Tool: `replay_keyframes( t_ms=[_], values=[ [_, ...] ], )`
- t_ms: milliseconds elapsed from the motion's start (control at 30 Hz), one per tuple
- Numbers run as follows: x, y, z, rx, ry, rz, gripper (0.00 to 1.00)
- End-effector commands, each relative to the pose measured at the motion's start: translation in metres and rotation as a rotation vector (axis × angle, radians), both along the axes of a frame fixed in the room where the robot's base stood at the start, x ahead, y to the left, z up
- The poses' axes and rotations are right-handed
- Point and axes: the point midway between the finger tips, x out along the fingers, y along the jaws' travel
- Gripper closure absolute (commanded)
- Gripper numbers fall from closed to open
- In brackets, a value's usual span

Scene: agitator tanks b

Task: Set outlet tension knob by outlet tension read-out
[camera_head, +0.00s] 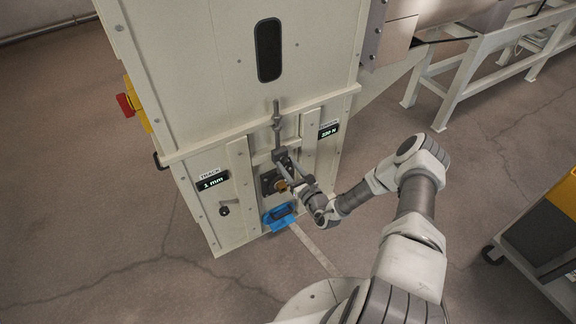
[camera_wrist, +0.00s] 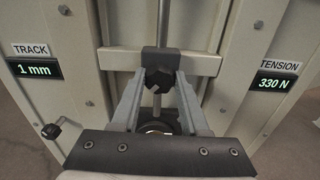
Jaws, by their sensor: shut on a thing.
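The outlet tension knob (camera_wrist: 159,79) is a dark lobed knob on a vertical threaded rod at the front of the cream machine cabinet. My gripper (camera_wrist: 159,86) is shut on it, one finger on each side. In the head view my gripper (camera_head: 280,156) reaches the same spot from below right, and the knob is mostly hidden by the fingers. The tension read-out (camera_wrist: 274,82) shows 330 N on the right panel in the wrist view. It also shows in the head view (camera_head: 328,131), small, at the right of the rod.
The track read-out (camera_wrist: 34,69) shows 1 mm at the left, with a small crank handle (camera_wrist: 60,127) below it. A blue tray (camera_head: 279,217) sits low on the cabinet. A red and yellow switch (camera_head: 127,105) sticks out at left. A cart (camera_head: 540,240) stands at right.

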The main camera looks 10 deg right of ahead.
Motion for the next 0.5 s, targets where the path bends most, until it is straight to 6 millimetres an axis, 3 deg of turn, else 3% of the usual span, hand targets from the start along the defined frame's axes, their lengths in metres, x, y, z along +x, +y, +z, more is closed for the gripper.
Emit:
replay_keyframes(
  t_ms=[500],
  values=[
    [-0.0002,-0.0002,0.0003,0.158,0.051,-0.001,1.0]
  ],
)
